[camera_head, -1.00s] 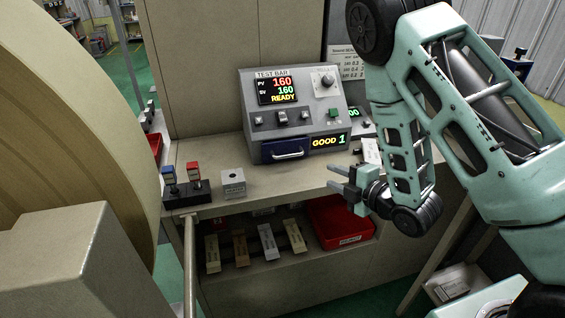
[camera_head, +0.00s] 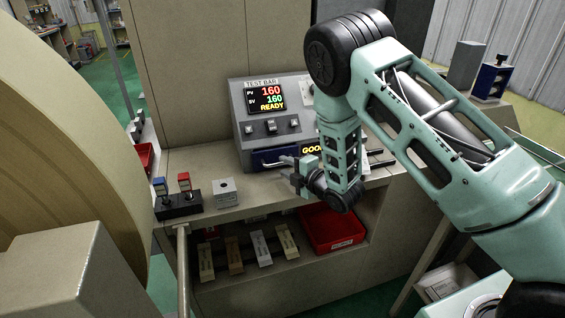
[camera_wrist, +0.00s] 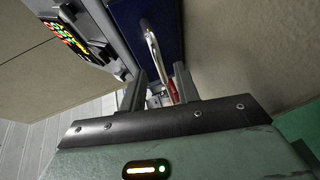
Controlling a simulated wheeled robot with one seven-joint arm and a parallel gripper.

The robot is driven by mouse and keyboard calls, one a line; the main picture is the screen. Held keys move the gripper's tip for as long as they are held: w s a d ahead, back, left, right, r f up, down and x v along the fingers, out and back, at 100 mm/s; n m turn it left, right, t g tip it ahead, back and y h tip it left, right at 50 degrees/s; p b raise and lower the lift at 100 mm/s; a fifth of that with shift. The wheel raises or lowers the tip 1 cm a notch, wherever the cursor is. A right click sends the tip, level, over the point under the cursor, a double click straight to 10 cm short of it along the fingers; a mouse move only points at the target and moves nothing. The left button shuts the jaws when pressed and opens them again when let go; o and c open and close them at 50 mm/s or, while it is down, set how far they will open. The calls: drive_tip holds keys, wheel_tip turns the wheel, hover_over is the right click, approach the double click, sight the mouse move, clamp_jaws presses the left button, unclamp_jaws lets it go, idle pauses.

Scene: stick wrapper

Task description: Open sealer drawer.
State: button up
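The grey sealer (camera_head: 240,122) labelled TEST BAR stands on the bench with its display lit. Its blue drawer (camera_head: 262,155) sits low in the front and looks shut; my gripper partly covers it. My gripper (camera_head: 287,166) is open in front of the drawer. In the wrist view, the drawer's blue face (camera_wrist: 176,22) fills the top, with the silver bar handle (camera_wrist: 152,45) across it. The two fingers of my gripper (camera_wrist: 160,72) are spread, and the handle appears between them. I cannot tell whether they touch it.
A grey block (camera_head: 225,192) and a stand with blue and red stamps (camera_head: 178,203) are on the bench to the left. Below, a shelf holds several bars and a red tray (camera_head: 333,228). A large beige roll (camera_head: 60,140) blocks the far left.

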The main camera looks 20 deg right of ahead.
drive_tip(key=shift+x, duration=1.15)
clamp_jaws()
drive_tip(key=shift+f, duration=0.1)
